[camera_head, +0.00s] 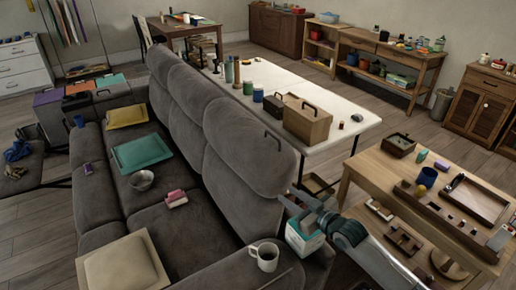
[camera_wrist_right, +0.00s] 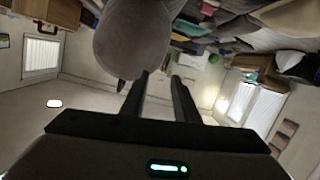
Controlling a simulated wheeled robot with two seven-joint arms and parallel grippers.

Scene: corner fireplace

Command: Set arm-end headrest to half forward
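The grey sofa (camera_head: 190,225) has a row of upright padded headrests along its back. The arm-end headrest (camera_head: 248,148) is the nearest one, with a small dark loop near its upper right edge. My right gripper (camera_head: 292,196) comes in from the lower right and is beside the headrest's lower right corner. In the right wrist view, the headrest (camera_wrist_right: 145,40) fills the upper middle, just beyond the fingertips (camera_wrist_right: 158,78). The fingers are apart with nothing between them. I cannot tell whether they touch the headrest. My left gripper is not in view.
A white mug (camera_head: 264,257) stands on the near sofa arm, and a white-and-teal box (camera_head: 303,238) is by my right gripper. A cluttered wooden table (camera_head: 395,172) is at right. A white table (camera_head: 262,75) with boxes stands behind the sofa.

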